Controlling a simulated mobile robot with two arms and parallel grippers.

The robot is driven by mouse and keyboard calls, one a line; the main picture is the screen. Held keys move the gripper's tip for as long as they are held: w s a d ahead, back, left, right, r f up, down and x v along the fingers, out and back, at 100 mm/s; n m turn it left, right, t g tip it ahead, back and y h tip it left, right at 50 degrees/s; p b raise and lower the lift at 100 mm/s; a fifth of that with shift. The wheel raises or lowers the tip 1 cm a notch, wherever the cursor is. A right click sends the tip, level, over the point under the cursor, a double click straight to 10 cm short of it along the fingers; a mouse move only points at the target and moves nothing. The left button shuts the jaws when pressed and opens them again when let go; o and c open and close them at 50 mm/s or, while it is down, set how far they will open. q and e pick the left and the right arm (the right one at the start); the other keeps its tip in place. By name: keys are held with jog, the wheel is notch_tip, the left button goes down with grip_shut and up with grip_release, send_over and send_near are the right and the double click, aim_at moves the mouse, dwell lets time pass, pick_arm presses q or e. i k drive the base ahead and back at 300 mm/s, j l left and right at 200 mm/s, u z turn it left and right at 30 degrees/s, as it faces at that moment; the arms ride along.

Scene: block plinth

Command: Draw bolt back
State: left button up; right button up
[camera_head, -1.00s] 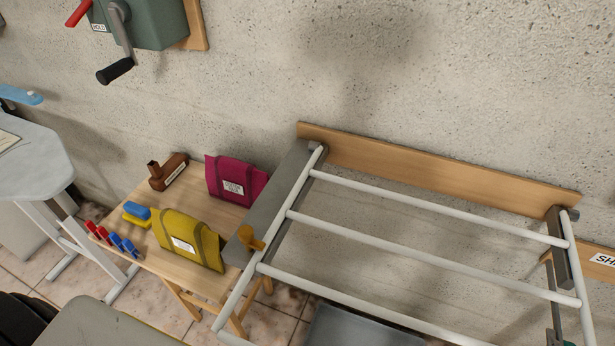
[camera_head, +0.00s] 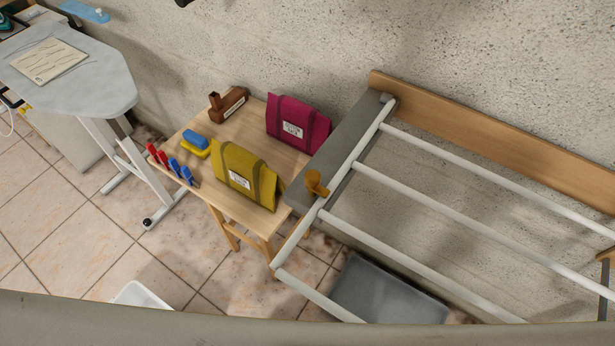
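A small orange-yellow knob (camera_head: 315,183) sits on the grey side plate (camera_head: 352,140) of a white wall rack. It may be the bolt's handle; I cannot tell for sure. The rack's white bars (camera_head: 440,207) run right from the side rail. Neither of my grippers shows in the head view, and nothing is seen touching the knob.
A small wooden table (camera_head: 205,191) holds a yellow bag (camera_head: 247,176), a magenta bag (camera_head: 297,126), a brown block (camera_head: 228,104), a blue-and-yellow brush (camera_head: 196,144) and several red and blue pegs. A grey tub (camera_head: 385,293) lies beneath the rack. An ironing board (camera_head: 95,75) stands left; tiled floor lies open before it.

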aim_at(313, 178)
jog(key=k+l+z, duration=0.15)
jog(key=k+l, duration=0.2)
jog(key=k+l+z, duration=0.2)
jog(key=l, duration=0.3)
jog(key=k, duration=0.1)
